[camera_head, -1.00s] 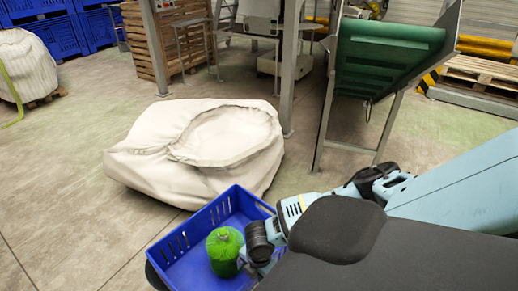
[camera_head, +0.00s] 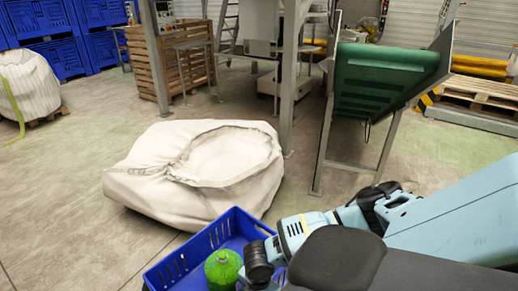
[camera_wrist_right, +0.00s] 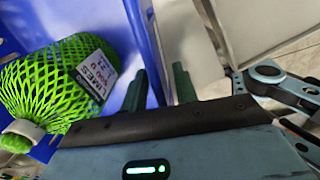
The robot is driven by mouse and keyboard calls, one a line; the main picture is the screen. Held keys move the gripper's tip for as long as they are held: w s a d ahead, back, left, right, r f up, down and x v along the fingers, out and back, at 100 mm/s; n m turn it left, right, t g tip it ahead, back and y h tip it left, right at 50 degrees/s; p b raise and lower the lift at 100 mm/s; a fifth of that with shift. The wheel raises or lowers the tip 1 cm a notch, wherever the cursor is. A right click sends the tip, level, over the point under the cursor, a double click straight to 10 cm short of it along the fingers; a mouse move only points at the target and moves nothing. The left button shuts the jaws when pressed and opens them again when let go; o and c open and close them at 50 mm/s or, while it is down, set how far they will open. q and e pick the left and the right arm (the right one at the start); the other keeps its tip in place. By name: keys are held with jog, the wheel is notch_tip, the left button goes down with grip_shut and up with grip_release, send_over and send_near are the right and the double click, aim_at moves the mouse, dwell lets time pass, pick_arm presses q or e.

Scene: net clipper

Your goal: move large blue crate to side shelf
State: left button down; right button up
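The large blue crate (camera_head: 178,268) is at the bottom of the head view, its lower part cut off by the picture edge. A green net bag of limes (camera_head: 223,270) lies in it; the bag, with a white label, also shows in the right wrist view (camera_wrist_right: 62,82). My right gripper (camera_wrist_right: 159,88) is at the crate's wall. My left gripper is in neither view.
A big whitish sack (camera_head: 200,175) lies on the floor just beyond the crate. Behind it stand a metal frame post (camera_head: 289,80) and a green conveyor (camera_head: 385,70). Wooden crates (camera_head: 170,60), stacked blue bins (camera_head: 50,40) and pallets (camera_head: 480,93) are farther back.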

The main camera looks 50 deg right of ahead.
notch_tip(320, 180, up, 11)
jog(key=shift+f+p, duration=0.15)
jog(key=shift+p, duration=0.6)
jog(key=shift+f, duration=0.1)
